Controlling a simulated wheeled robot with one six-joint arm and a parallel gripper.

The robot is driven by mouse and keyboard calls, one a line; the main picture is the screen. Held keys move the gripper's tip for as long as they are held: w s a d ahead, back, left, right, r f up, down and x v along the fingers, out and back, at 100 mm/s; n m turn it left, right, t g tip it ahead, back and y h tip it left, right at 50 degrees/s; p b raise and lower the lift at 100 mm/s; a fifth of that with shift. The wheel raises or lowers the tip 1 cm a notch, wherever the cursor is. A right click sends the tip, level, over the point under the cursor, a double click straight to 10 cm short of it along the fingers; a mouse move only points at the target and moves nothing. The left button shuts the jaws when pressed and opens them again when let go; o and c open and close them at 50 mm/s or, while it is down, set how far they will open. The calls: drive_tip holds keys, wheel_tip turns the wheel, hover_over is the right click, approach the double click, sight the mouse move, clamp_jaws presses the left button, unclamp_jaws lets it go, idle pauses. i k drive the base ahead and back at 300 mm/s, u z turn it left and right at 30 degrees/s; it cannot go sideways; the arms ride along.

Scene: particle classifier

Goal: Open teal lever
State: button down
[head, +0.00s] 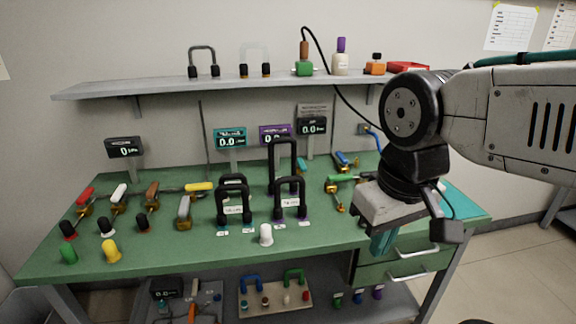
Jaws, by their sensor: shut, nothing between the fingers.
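A small teal lever handle (302,164) shows at the back middle of the green bench, partly hidden behind a tall black handle. Its lower part and how far it is turned cannot be made out. My gripper (383,241) points down over the bench's front right edge, to the right of the teal handle and nearer the camera. It is shut and empty, apart from the levers. A short teal piece shows below the grey gripper body and seems to be its fingers.
A green-handled valve (341,178) stands between the teal handle and my gripper. Tall black handles (283,165) crowd the bench's middle. Several coloured levers, such as a red one (86,195), stand at left. A shelf (230,86) runs above.

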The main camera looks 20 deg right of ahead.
sight(304, 168)
drive_tip(key=i, duration=1)
